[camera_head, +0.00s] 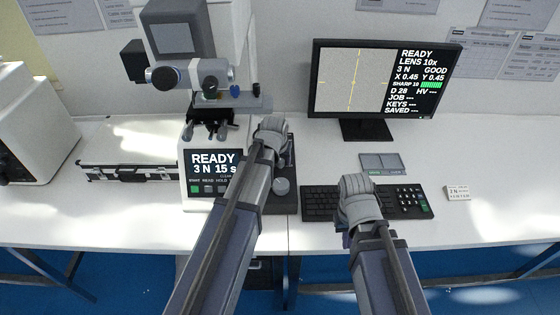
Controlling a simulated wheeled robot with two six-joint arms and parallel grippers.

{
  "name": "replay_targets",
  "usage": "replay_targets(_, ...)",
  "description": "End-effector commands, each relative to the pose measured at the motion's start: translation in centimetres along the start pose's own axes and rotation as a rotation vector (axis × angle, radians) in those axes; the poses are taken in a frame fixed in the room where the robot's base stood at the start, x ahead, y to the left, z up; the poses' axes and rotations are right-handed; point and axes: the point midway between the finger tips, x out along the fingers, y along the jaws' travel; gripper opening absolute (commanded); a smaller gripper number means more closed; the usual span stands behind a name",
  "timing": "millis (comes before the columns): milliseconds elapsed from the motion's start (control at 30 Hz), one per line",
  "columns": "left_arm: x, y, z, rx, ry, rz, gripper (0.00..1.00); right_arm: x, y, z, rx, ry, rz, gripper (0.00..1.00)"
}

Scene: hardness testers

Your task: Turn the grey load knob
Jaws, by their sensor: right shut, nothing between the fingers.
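The hardness tester (196,130) stands left of centre, with a lit panel (212,172) reading READY, 3 N, 15 s. A round grey knob (281,186) sits low beside its panel, on a dark base. I cannot tell for sure that it is the load knob. My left gripper (270,126) is at the tester's right side, above and behind this knob and apart from it. Its fingers are too bunched to tell open from shut, and the arm hides part of the tester. My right gripper (356,186) is shut and empty above the keyboard.
A monitor (386,80) stands behind the black keyboard (319,203), showing 3 N. A small grey pad (383,163) lies between them. A white label block (457,192) is at the right. A silver case (130,150) lies left of the tester. The table's front right is clear.

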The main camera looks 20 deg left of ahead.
Motion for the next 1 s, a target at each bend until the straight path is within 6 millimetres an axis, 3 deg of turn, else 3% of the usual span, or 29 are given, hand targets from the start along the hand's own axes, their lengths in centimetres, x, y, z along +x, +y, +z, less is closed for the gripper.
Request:
replay_targets(67,0.0,0.0,0.0,0.0,0.0,0.0,0.45,0.0,0.0,0.0,0.0,0.0,0.0,0.0)
replay_targets(467,0.0,0.0,0.01,0.0,0.0,0.0,0.0,0.01,0.0,0.0,0.0,0.0,0.0,0.0)
replay_targets(1000,0.01,0.16,-0.01,-0.073,0.0,-0.031,0.0,0.01,0.0,0.0,0.0,0.0,0.0,0.0)
